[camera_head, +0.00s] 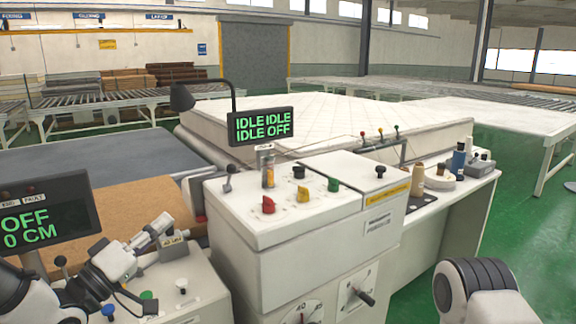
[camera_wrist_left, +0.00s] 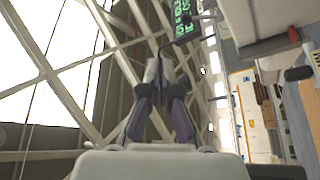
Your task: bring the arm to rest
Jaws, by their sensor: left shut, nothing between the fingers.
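My left arm comes in from the lower left of the head view. Its gripper (camera_head: 160,228) is above the small white control box (camera_head: 200,285) at the left, apart from the big white console. In the left wrist view the same gripper (camera_wrist_left: 163,65) has its dark fingers together, with nothing between them. The wrist view is turned sideways, with roof beams and windows behind the fingers. A white and black link of my right arm shows at the lower right of the head view; its gripper is outside the picture.
The white console (camera_head: 285,225) with red, yellow and green knobs stands in the middle. Another display (camera_head: 45,222) is at the left. A mattress (camera_head: 330,125) lies behind. Bottles and a tape roll stand at right; green floor is clear there.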

